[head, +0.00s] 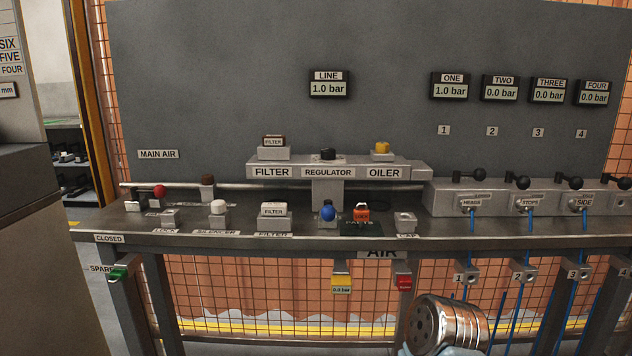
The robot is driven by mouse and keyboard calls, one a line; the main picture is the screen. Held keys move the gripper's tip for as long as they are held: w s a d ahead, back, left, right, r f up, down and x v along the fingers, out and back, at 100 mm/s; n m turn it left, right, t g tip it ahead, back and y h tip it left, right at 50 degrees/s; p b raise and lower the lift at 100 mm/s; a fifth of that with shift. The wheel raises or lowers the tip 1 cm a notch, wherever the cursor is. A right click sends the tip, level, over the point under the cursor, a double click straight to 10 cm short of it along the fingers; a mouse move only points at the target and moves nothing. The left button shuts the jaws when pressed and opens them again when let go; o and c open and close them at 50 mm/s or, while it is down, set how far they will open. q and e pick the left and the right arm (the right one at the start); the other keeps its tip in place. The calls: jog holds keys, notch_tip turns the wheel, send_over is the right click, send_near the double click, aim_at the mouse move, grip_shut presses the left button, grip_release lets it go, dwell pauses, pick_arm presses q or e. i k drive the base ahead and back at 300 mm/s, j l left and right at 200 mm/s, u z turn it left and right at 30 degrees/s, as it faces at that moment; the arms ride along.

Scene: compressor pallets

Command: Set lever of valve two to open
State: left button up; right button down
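The lever of valve two (522,182) is a black handle with a round knob on the grey valve block (445,197) at the right of the bench. It lies toward the right, above the outlet labelled STOPS. The display TWO (500,88) reads 0.0 bar. The lever of valve one (478,175) is just left of it, and the display ONE (450,86) reads 1.0 bar. The lever of valve three (574,183) is to its right. Neither gripper's fingers can be made out in the head view.
The red-knobbed main air valve (159,191) is at the left. A filter, regulator and oiler row (345,170) sits mid-bench. Blue hoses (527,225) hang below the valve block.

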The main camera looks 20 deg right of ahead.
aim_at(523, 182)
jog(key=z, duration=1.35)
jog(key=l+u, duration=0.4)
jog(key=l, duration=0.2)
